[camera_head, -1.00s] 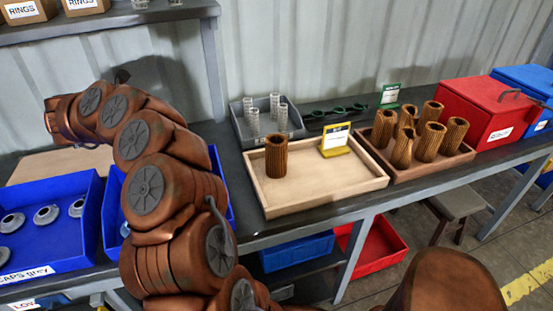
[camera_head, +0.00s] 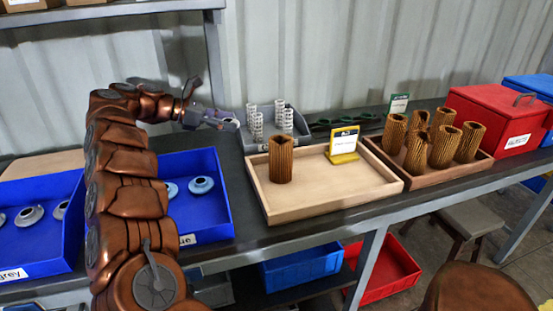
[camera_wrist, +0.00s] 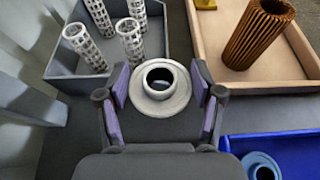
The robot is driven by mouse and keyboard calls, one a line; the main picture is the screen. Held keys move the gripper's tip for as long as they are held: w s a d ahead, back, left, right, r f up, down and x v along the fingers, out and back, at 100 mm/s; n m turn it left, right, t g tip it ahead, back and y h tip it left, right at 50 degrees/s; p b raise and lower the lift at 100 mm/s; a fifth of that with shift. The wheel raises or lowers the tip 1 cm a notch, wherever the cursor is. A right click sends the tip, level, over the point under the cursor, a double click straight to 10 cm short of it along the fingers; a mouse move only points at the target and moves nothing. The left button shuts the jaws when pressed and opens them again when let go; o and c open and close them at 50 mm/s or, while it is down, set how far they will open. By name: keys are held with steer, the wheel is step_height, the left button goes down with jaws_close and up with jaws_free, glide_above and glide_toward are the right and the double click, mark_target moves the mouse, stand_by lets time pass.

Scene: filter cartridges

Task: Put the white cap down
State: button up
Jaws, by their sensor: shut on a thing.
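My gripper (camera_wrist: 160,100) is shut on the white cap (camera_wrist: 160,104), a round flanged disc with a raised collar and dark central hole. The purple-padded fingers are on its left and right sides. In the head view, my gripper (camera_head: 208,117) holds the cap (camera_head: 229,124) near the left side of the grey bin with white cores. The cap appears above the bench; its exact height cannot be told. A brown pleated filter (camera_head: 281,160) stands upright in the light wooden tray (camera_head: 335,205), right of the gripper.
The grey bin (camera_wrist: 62,70) holds several white perforated cores. A blue bin (camera_head: 222,190) with bluish caps is in front. Another blue bin (camera_head: 50,248) is at left. A yellow sign (camera_head: 343,157) stands in the wooden tray. A brown tray (camera_head: 410,181) with several filters is to its right.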

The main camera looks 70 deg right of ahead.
steer(key=shift+f, duration=4.75)
steer(key=shift+f+b, duration=0.2)
steer(key=shift+b, duration=0.25)
steer(key=o, duration=0.9)
steer(key=shift+r, duration=0.15)
steer(key=shift+r+p, duration=0.15)
steer(key=shift+p, duration=0.25)
steer(key=shift+v, duration=5.95)
